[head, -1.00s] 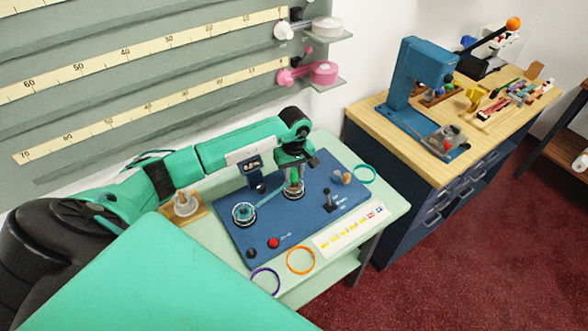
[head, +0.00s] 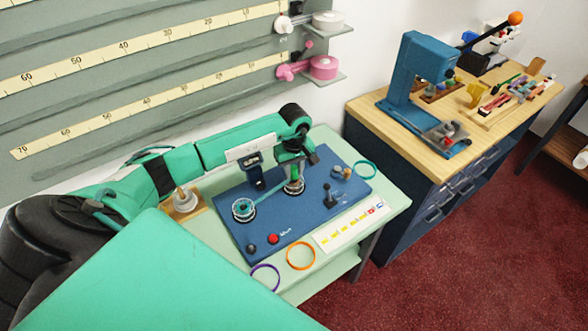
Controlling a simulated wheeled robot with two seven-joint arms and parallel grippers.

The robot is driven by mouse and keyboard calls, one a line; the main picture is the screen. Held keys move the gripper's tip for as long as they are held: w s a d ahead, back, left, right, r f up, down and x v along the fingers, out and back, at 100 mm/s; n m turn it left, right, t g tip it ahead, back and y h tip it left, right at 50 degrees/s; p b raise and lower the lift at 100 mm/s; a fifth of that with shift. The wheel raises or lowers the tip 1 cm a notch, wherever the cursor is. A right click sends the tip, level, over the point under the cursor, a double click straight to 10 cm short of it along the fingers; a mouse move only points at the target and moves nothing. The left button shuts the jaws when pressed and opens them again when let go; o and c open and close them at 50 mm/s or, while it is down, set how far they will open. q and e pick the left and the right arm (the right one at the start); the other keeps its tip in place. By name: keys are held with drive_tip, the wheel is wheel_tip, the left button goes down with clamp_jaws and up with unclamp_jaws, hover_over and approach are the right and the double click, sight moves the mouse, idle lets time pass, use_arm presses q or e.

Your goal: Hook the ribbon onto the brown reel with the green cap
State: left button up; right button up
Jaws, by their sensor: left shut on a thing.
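My left gripper (head: 293,174) reaches over the blue board from the left, pointing down. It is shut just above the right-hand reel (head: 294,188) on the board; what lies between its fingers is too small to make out. A thin teal ribbon (head: 266,199) runs from the left-hand reel (head: 243,209), which is wound with teal, toward the reel under my gripper. The gripper partly hides that reel, and I cannot tell its brown colour or a green cap clearly. I cannot tell whether the ribbon is hooked on it. My right gripper is out of view.
The blue board (head: 310,215) lies on a pale green table (head: 390,195). It carries a red button (head: 272,238) and a black lever (head: 328,198). Orange (head: 301,256), purple and teal rings lie around it. A wooden workbench (head: 440,165) stands to the right.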

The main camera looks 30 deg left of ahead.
use_arm(q)
drive_tip(key=shift+f+b, duration=0.6)
drive_tip(key=shift+f, duration=0.15)
drive_tip(key=shift+f, duration=0.15)
drive_tip(key=o, duration=1)
drive_tip(key=shift+r+p, duration=1.2)
drive_tip(key=shift+r, duration=2.35)
